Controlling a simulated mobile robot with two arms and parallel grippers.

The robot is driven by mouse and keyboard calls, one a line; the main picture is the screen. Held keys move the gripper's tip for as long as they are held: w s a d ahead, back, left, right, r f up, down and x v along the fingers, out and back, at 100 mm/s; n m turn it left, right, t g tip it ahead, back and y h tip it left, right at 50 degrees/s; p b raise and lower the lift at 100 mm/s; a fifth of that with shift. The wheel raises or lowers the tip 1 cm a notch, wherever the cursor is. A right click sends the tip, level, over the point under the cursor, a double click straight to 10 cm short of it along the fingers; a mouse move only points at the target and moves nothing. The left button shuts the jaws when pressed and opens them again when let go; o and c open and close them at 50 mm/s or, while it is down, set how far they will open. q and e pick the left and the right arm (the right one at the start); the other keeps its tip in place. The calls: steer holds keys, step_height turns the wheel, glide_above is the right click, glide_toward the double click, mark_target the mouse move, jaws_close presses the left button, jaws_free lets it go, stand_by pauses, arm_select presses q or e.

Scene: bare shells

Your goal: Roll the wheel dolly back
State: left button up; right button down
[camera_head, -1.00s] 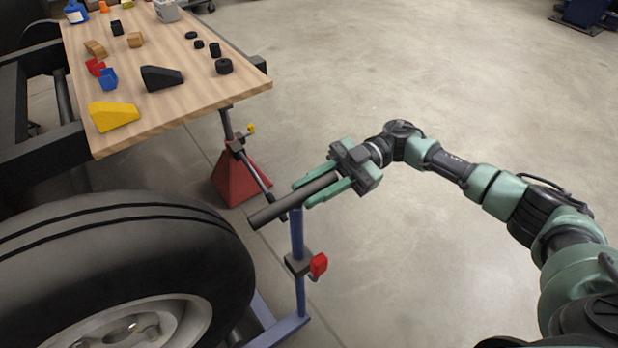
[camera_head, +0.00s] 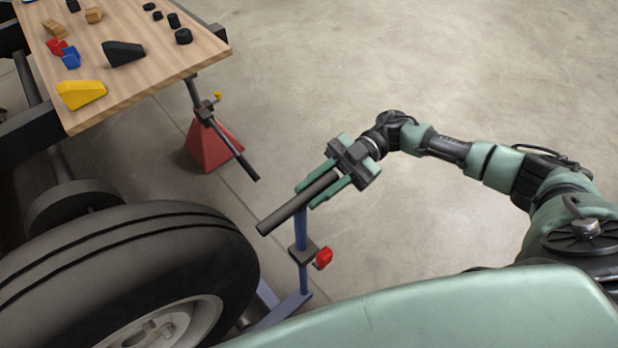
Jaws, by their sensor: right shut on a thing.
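The wheel dolly has a blue upright post (camera_head: 301,232), a blue base rail (camera_head: 281,317) and a black handle bar (camera_head: 298,202) on top. A red part on a dark clamp (camera_head: 322,258) sits on the post. My right gripper (camera_head: 325,183) is shut on the handle bar, whose near end sticks out to the lower left. A big black tyre (camera_head: 130,255) with a grey rim (camera_head: 160,330) stands upright at the lower left, beside the post. Most of the dolly's base is hidden by the tyre and my green arm. My left gripper is not in view.
A red jack stand (camera_head: 211,147) with a black lever stands behind the dolly. A wooden board (camera_head: 150,72) at the upper left carries a yellow wedge (camera_head: 80,94), a black wedge (camera_head: 123,52) and small blocks. A dark axle hub (camera_head: 75,200) shows behind the tyre. The floor to the right is clear.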

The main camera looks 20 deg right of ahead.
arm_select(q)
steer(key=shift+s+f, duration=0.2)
arm_select(e)
steer(key=shift+s, duration=0.1)
steer(key=shift+f, duration=0.1)
steer(key=c, duration=1.2)
jaws_free()
steer(key=shift+s+d, duration=0.1)
steer(key=shift+s, duration=0.05)
steer(key=shift+w+d, duration=0.25)
steer(key=shift+d, duration=0.1)
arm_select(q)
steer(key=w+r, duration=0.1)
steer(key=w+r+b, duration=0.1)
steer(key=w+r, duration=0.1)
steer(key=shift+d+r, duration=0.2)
arm_select(e)
steer(key=v, duration=0.7)
steer(key=shift+s, duration=0.1)
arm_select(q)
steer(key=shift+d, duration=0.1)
